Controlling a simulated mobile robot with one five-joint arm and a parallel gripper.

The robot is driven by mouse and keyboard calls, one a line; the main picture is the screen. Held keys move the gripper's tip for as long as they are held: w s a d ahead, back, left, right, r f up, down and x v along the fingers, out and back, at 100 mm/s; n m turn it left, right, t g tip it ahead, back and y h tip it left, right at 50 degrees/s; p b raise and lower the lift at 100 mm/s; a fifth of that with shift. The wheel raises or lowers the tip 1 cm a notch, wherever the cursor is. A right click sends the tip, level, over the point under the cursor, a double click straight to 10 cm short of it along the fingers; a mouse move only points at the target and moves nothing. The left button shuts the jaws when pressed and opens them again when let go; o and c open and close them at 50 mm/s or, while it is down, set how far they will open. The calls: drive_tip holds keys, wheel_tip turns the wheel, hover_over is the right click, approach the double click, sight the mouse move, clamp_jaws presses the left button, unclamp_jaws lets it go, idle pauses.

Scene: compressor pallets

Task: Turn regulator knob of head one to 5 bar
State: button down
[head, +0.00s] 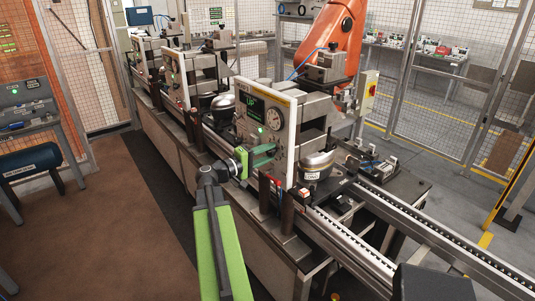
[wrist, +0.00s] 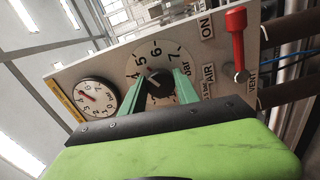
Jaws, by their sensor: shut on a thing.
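The regulator knob (wrist: 159,82) is black and round on the grey panel in the wrist view, with a dial of numbers around it, 4 to 7 readable, and "bar". My gripper (wrist: 160,78) has its two green fingers on either side of the knob, shut on it. A light mark on the knob points roughly towards the 5; the exact setting is hard to read. The round pressure gauge (wrist: 97,97) has a red needle. In the head view my gripper (head: 264,154) reaches the front panel (head: 245,128) of the nearest head, below its gauge (head: 273,116); the knob is hidden there.
A red lever (wrist: 237,45) stands on the panel beside the knob, near ON, AIR and VENT labels. A compressor (head: 317,163) sits behind the panel on the conveyor (head: 390,240). An orange robot arm (head: 335,35) stands behind. The brown floor (head: 110,210) at left is open.

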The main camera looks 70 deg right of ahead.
drive_tip(key=shift+f, duration=0.1)
idle(0.4)
drive_tip(key=c, duration=0.9)
unclamp_jaws()
drive_tip(key=v, duration=1.7)
drive_tip(key=shift+a, duration=0.25)
